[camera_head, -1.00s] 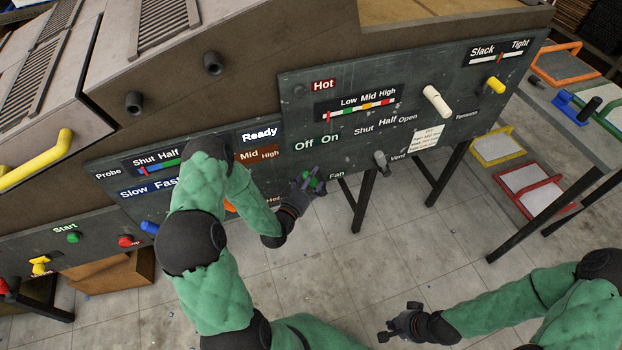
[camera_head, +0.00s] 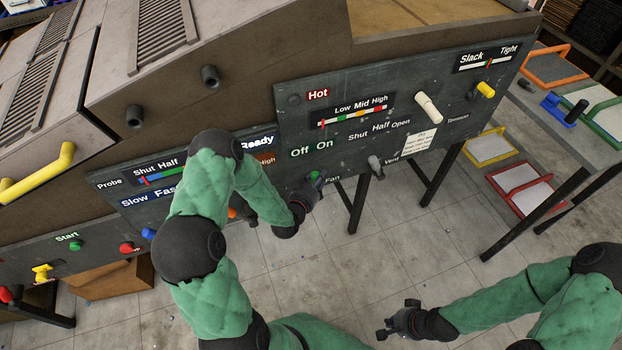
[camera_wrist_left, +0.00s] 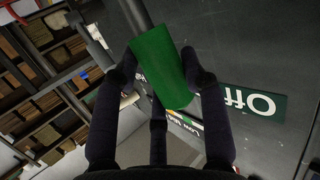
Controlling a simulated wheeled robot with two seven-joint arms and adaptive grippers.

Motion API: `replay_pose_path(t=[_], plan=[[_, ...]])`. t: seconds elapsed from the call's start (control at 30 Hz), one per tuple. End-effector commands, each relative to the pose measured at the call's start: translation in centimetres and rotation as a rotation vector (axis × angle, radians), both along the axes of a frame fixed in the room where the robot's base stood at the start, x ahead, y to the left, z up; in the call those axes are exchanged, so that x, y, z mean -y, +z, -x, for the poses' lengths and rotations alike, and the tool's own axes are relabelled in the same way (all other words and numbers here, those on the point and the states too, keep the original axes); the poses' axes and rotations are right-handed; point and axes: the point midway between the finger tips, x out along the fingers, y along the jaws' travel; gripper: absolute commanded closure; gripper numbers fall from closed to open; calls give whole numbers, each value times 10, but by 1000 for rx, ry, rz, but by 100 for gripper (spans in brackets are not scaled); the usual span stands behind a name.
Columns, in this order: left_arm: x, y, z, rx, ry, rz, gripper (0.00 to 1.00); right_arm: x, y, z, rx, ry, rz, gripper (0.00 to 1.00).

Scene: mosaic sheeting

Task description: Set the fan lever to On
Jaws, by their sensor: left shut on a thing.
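The fan lever shows as a green handle (camera_wrist_left: 165,75) on a grey shaft in the left wrist view. In the head view only a bit of its green (camera_head: 315,176) shows, beside the "Fan" label, below the "Off On" plate (camera_head: 311,149). My left gripper (camera_wrist_left: 160,80) is shut on the green handle, one finger at each side; it also shows in the head view (camera_head: 308,192). Part of the "Off" lettering (camera_wrist_left: 250,100) is to the right in the wrist view. My right gripper (camera_head: 405,318) is over the floor, away from the panel, its fingers seemingly apart.
A grey vent lever (camera_head: 376,167) sits just right of the fan lever. A white lever (camera_head: 428,107) and a yellow tension knob (camera_head: 485,90) are further right. My left arm hides part of the lower panel. Dark legs (camera_head: 357,208) stand below the panel.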

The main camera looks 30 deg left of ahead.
Motion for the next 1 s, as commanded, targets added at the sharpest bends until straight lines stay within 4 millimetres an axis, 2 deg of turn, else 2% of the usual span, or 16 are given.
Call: replay_pose_path(t=[0.07,0.5,1.0], plan=[[7,6,-8,-49,-4,-47,100,0,9,0,0,0,0,100],[30,-4,-36,-308,-1,-266,100,0,30,0,0,0,0,100],[38,-12,-45,-413,-2,-358,100,0,39,0,0,0,0,100]])
